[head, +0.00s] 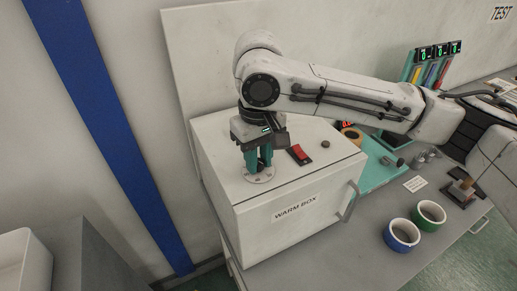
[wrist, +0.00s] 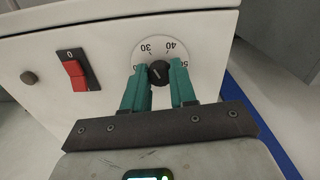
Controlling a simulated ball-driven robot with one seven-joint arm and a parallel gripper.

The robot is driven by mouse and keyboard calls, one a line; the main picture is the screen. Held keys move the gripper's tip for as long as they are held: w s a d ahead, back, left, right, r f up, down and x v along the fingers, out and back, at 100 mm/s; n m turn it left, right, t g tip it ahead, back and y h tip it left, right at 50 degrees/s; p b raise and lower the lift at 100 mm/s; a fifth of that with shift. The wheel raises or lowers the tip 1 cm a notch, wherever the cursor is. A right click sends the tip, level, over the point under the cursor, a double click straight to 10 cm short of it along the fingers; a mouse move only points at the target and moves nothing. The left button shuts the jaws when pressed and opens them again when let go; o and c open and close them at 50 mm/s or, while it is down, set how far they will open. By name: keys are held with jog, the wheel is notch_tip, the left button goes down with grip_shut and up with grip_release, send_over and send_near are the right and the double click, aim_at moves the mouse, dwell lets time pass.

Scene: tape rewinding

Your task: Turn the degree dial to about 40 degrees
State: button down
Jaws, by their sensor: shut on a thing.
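The degree dial has a white round plate (head: 262,180) on top of the white warm box, near its left end. In the wrist view the dial's black knob (wrist: 158,73) sits at the centre of the plate, which shows 30 and 40 at its far side and 50 at the right. The lower part of the plate is hidden by my fingers. My gripper (wrist: 160,70) has its two green fingers on either side of the knob, shut on it. In the head view my gripper (head: 258,163) points straight down at the dial. A pale mark shows on the knob, but its exact reading is unclear.
The warm box (head: 330,185) has a red switch (wrist: 75,72) and a small dark button (wrist: 29,77) on the same face as the dial. Green and blue tape rolls (head: 402,235) stand on the bench at right. A teal fixture (head: 378,165) stands behind the box.

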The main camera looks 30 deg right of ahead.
jog(key=m+p, duration=0.2)
jog(key=m, duration=0.3)
jog(key=shift+m, duration=0.4)
jog(key=m, duration=0.4)
jog(key=shift+m, duration=0.3)
jog(key=c, duration=0.9)
grip_release()
jog(key=shift+r, duration=0.15)
notch_tip(320, 180, up, 10)
jog(key=shift+r+b, duration=0.25)
jog(key=shift+b, duration=0.15)
